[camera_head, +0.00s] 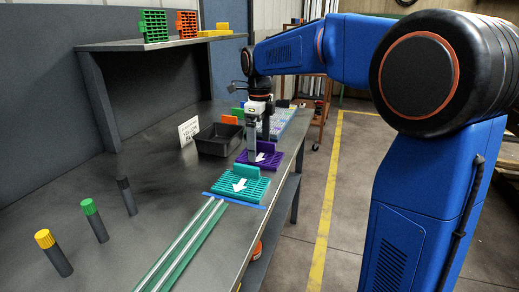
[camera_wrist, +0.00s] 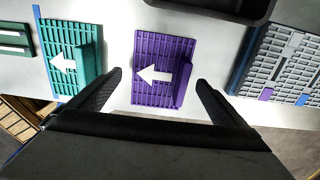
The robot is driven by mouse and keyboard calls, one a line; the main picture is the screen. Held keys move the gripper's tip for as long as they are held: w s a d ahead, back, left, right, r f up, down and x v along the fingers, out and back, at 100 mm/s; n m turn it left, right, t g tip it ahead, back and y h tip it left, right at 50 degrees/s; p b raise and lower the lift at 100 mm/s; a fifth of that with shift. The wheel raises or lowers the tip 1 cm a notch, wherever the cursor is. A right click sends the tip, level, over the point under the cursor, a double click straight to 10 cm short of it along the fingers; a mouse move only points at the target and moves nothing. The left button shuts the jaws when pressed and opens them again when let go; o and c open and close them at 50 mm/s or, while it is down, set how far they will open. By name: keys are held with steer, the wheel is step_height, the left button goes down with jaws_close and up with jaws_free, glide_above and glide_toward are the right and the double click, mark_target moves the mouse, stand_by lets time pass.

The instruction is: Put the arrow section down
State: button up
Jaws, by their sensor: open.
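A purple arrow section (camera_wrist: 157,88), a slotted plate with a raised rib and a white arrow, lies flat on the bench. In the wrist view its arrow points left, toward a teal arrow section (camera_wrist: 62,62). My gripper (camera_wrist: 158,85) is open, with one finger on each side of the purple section's near part and a gap to both. In the head view my gripper (camera_head: 263,140) is over the purple section (camera_head: 264,156) and hides part of it. The teal section (camera_head: 240,184) lies at a blue strip by the end of the green rails.
A black tray (camera_head: 219,140) stands beside the purple section, with a white sign (camera_head: 189,132) to its left. A grey slotted panel (camera_wrist: 290,65) lies to the right in the wrist view. Green rails (camera_head: 182,250) run along the front. Capped posts (camera_head: 95,220) stand left.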

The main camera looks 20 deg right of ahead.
mark_target(260, 156)
step_height(260, 156, up, 10)
steer(key=s+d+f+n+t, duration=0.1)
steer(key=s+d+f+n, duration=0.15)
steer(key=s+n, duration=0.5)
steer(key=s+d+f+n+t, duration=0.15)
steer(key=s+f+n, duration=0.3)
steer(key=s, duration=0.65)
steer(key=s+d+f+n+t, duration=0.2)
steer(key=s+d+f+n, duration=0.1)
steer(key=s+f+n, duration=1)
steer(key=shift+s+f, duration=0.2)
steer(key=shift+s, duration=0.8)
